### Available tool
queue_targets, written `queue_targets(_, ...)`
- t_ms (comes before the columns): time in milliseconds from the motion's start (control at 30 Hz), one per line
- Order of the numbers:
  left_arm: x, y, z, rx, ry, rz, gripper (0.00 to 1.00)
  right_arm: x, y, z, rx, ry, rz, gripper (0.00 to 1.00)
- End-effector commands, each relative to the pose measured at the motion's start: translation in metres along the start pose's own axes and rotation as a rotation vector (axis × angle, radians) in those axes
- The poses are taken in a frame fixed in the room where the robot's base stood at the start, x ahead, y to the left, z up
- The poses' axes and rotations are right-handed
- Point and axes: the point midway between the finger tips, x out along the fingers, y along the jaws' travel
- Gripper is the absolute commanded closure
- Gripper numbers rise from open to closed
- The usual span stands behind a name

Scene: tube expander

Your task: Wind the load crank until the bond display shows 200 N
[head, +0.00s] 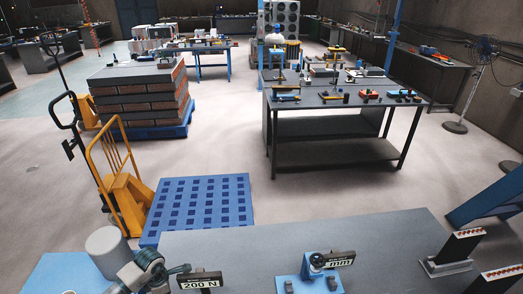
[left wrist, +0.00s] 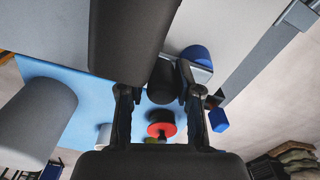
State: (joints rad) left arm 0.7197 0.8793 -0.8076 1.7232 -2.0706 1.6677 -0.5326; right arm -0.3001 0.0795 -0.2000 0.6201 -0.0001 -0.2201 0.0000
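A black display plate (head: 201,281) at the bottom of the head view reads 200 N in white figures. A second black plate (head: 334,259) stands to its right on a blue fixture (head: 310,281); its text is not readable. My left gripper (left wrist: 158,92) shows in the left wrist view with its fingers apart. A dark cylinder (left wrist: 163,80) lies between the fingertips, nearer the right one; contact cannot be told. A red round knob (left wrist: 161,124) with a dark stem shows between the fingers. The load crank cannot be picked out clearly. My right gripper is in neither view.
A grey cylinder (head: 107,251) stands left of the plates and also shows in the left wrist view (left wrist: 38,122). Black stands with red-patterned tops (head: 455,247) stand at the right. A blue pallet (head: 200,204) lies beyond the grey bench (head: 390,231).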

Motion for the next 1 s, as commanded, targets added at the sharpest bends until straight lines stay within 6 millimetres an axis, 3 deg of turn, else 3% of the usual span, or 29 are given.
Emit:
queue_targets(433,-0.004,-0.001,-0.002,0.000,0.001,-0.002,0.48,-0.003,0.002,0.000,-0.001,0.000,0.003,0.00)
queue_targets(1000,-0.054,-0.001,-0.001,0.001,0.001,-0.002,0.48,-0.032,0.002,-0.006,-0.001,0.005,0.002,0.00)
